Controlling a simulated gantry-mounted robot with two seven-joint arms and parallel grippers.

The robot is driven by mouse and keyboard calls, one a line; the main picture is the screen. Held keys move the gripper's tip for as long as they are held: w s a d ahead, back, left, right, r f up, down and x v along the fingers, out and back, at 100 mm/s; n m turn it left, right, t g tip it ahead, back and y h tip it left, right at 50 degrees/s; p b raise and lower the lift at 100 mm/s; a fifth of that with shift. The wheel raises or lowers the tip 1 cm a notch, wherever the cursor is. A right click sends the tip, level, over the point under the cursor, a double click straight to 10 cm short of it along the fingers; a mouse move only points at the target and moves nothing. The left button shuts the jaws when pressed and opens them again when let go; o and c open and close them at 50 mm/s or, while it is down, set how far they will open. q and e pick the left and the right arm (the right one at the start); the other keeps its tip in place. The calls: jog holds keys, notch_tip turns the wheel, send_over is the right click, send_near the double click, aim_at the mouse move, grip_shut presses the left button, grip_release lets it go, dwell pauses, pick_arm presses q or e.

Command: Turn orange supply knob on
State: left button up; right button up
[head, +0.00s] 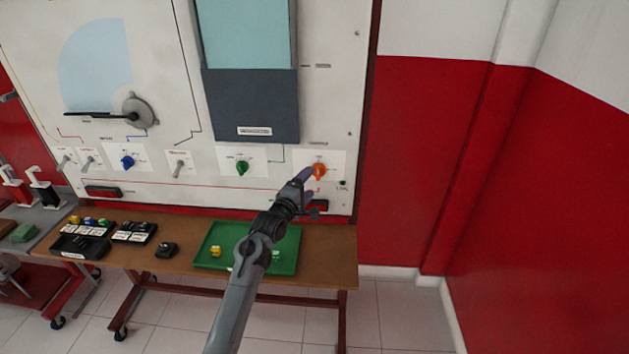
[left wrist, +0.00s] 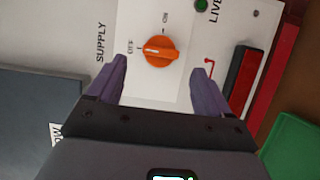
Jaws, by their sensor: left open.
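The orange supply knob (head: 319,171) is on a white plate at the lower right of the upright trainer panel. In the left wrist view the knob (left wrist: 161,52) has a pale mark at its left end, on the side of the OFF label. The ON label is above it in that view. My left gripper (head: 306,185), with purple fingers, is in front of the panel close to the knob. In the left wrist view its open fingers (left wrist: 160,66) stand on either side below the knob, apart from it. My right gripper is not in view.
A green knob (head: 242,167), a blue knob (head: 127,161) and toggle switches lie leftward along the panel. A red rocker switch (left wrist: 246,80) is close to the right finger. Below, a wooden table (head: 335,262) carries a green tray (head: 286,265) and black holders.

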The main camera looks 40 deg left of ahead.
aim_at(316, 175)
pick_arm(q)
jog(key=w, duration=0.2)
jog(key=w+b, duration=0.1)
jog(key=shift+w+a+f, duration=0.1)
jog(key=shift+w+a, duration=0.35)
jog(key=shift+w, duration=0.55)
jog(key=shift+c, duration=0.3)
